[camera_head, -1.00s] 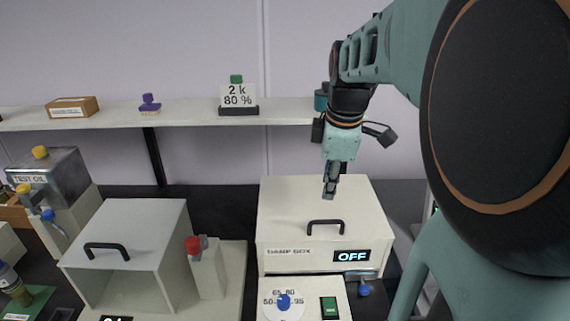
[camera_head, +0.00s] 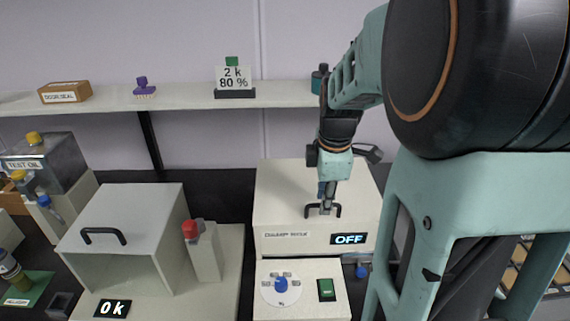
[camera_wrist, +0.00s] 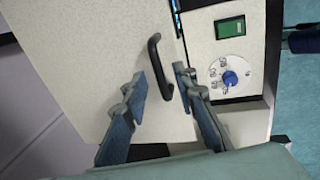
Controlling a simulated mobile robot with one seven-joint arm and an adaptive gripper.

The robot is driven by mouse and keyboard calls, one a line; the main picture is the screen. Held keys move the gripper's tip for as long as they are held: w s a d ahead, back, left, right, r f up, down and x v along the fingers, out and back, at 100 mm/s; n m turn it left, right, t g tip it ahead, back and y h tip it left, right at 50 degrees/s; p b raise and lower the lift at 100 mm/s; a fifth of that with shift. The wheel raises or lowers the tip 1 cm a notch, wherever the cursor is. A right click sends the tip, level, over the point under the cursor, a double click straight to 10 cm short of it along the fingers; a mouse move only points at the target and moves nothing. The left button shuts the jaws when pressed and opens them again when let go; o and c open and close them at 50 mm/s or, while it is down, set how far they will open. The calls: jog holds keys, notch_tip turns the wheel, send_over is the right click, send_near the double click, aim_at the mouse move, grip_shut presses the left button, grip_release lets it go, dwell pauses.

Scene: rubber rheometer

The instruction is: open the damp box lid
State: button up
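The damp box (camera_head: 285,235) is a white box with its lid (camera_head: 285,178) down and a display reading OFF. The lid has a black arched handle (camera_head: 337,210), also seen in the wrist view (camera_wrist: 158,66). My gripper (camera_head: 325,210) points down at the handle in the head view and partly hides it. In the wrist view my gripper (camera_wrist: 160,82) is open, its two blue-padded fingers apart. The near end of the handle lies between the fingertips with gaps on both sides. I cannot tell whether a finger touches it.
A control panel with a blue knob (camera_head: 281,284) and green switch (camera_head: 326,289) stands in front of the damp box. A shelf (camera_head: 190,101) runs behind.

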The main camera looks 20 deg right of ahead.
jog(key=shift+f, duration=0.1)
grip_shut()
dwell(0.4)
